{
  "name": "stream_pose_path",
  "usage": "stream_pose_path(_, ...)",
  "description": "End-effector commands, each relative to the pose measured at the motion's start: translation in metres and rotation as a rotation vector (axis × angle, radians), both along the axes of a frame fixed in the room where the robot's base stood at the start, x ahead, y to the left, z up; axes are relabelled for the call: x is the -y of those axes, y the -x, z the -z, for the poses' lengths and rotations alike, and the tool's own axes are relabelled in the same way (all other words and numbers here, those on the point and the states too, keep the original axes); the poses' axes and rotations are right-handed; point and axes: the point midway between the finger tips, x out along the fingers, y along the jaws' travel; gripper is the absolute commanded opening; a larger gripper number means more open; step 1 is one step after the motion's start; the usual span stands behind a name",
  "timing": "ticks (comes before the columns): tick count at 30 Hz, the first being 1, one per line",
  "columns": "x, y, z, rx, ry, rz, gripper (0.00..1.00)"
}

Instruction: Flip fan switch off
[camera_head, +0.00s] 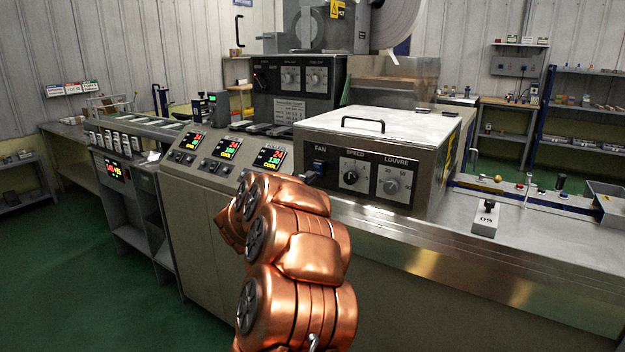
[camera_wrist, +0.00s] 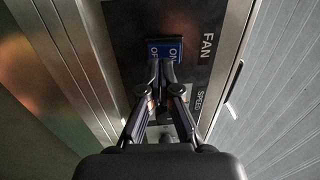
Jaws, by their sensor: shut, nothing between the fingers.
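The fan switch (camera_head: 319,164) sits under the FAN label at the left end of the dark control panel on the steel box. In the wrist view, its blue plate (camera_wrist: 165,46) carries ON and OFF lettering, turned sideways. My gripper (camera_head: 311,177) is at the switch; in the wrist view its closed fingertips (camera_wrist: 163,66) overlap the OFF end of the plate. The fingers are shut and empty. They cover part of the switch, so I cannot tell its position or whether they touch it.
The SPEED knob (camera_head: 351,176) and LOUVRE knob (camera_head: 392,187) are right of the switch. The box's pale lid (camera_head: 400,122) has a black handle (camera_head: 363,122). A sloped console with lit displays (camera_head: 270,157) stands to the left.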

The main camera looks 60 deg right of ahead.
Motion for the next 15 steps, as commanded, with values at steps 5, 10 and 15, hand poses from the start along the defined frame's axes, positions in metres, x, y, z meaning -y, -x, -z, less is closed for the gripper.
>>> stream_pose_path(5, -0.034, -0.006, 0.008, -0.002, -0.003, -0.008, 0.00)
stream_pose_path(10, -0.067, -0.009, 0.013, -0.002, -0.004, -0.010, 0.00)
stream_pose_path(15, -0.092, -0.010, 0.015, -0.001, -0.003, -0.006, 0.00)
